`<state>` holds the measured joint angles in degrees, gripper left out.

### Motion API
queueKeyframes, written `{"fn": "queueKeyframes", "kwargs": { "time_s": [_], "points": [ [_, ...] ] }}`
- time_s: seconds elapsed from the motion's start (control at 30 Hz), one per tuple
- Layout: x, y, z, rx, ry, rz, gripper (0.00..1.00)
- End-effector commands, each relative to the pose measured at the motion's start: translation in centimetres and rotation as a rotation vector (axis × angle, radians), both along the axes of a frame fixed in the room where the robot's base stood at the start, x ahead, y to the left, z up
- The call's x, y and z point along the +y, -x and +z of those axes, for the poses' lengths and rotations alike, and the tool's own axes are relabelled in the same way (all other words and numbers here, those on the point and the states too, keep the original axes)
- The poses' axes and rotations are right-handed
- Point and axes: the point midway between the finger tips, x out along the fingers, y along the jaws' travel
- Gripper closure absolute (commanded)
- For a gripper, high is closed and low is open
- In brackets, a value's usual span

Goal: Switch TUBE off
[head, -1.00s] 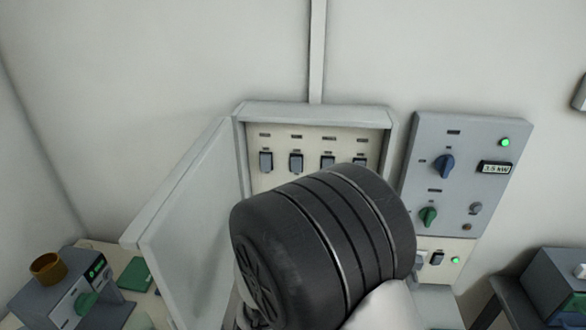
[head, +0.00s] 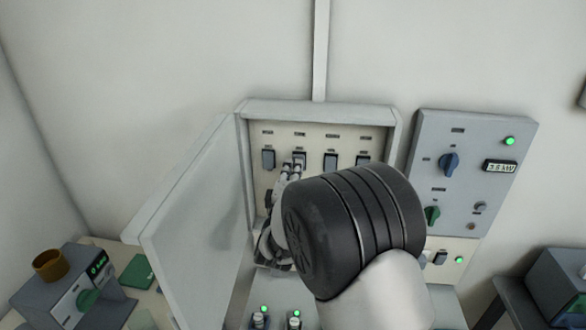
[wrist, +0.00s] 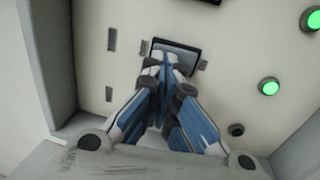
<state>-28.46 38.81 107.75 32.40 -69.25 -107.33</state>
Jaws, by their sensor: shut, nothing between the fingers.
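An open grey wall cabinet (head: 395,140) holds a row of dark rocker switches on a cream panel. Small labels sit above them, too small to read, so I cannot tell which one is TUBE. My gripper (head: 292,165) is shut and empty, its fingertips at the second switch from the left (head: 300,156). My wrist hides the lower right of the panel.
The cabinet door (head: 195,200) stands open on the left. A grey control box (head: 470,150) with knobs and a lit green lamp (head: 509,141) is on the right. Green lamps (wrist: 269,86) glow in the wrist view. A bench device (head: 75,290) stands lower left.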

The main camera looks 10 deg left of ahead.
Motion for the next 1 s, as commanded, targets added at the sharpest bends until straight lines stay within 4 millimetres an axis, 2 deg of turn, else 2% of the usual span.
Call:
{"fn": "queueKeyframes", "kwargs": {
  "time_s": [0.43, 0.67, 0.8, 1.0],
  "points": [
    [0.0, -0.5, 0.1, 0.002, 0.0, 0.0, 1.0],
    [-0.1, -1.1, 1.1, 0.079, -0.002, -0.002, 1.0],
    [0.0, -1.1, 0.4, 0.084, -0.002, -0.001, 1.0],
    [-0.3, -1.2, 0.4, 0.083, -0.002, -0.002, 1.0]
  ]
}}
